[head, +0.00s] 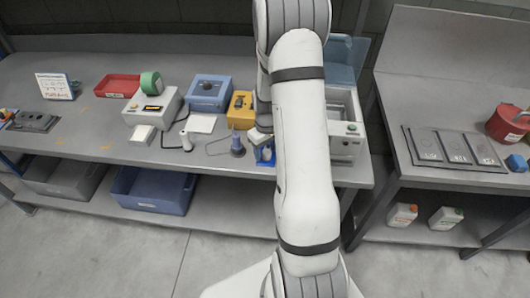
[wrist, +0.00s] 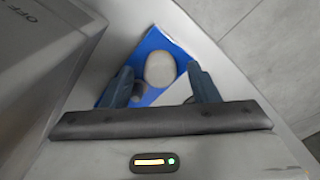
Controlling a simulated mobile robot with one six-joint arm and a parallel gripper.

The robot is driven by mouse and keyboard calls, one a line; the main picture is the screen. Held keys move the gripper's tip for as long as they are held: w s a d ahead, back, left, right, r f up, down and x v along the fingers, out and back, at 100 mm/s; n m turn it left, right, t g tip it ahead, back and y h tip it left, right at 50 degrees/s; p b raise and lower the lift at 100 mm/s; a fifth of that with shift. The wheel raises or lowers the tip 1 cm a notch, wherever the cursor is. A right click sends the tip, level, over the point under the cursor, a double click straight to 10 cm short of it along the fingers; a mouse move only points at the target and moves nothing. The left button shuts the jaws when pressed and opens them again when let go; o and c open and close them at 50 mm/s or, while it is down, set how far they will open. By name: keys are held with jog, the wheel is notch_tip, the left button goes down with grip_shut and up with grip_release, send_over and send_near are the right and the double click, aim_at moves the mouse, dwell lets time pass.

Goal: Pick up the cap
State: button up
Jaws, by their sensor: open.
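A pale beige, rounded cap (wrist: 160,69) shows in the wrist view, over a blue and white piece (wrist: 152,43) near the edge of a grey surface. My gripper (wrist: 162,82) is open. Its two dark blue-grey fingers stand left and right of the cap, with visible space on both sides. I cannot tell how far above the cap the fingertips are. In the head view a blue piece (head: 265,156) shows at the bench's front edge beside my arm. My arm hides much of that spot and the gripper there.
A large grey box wall (wrist: 45,50) stands close left of my gripper in the wrist view. On the bench (head: 90,135) are a yellow box (head: 241,110), a blue box (head: 208,92) and a purple-grey cone-shaped item (head: 237,146). Open floor (head: 120,245) lies in front.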

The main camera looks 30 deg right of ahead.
aim_at(266, 151)
jog(key=shift+f, duration=0.1)
jog(key=c, duration=1)
notch_tip(266, 151, up, 10)
jog(key=shift+r+b, duration=0.1)
jog(key=shift+b, duration=0.8)
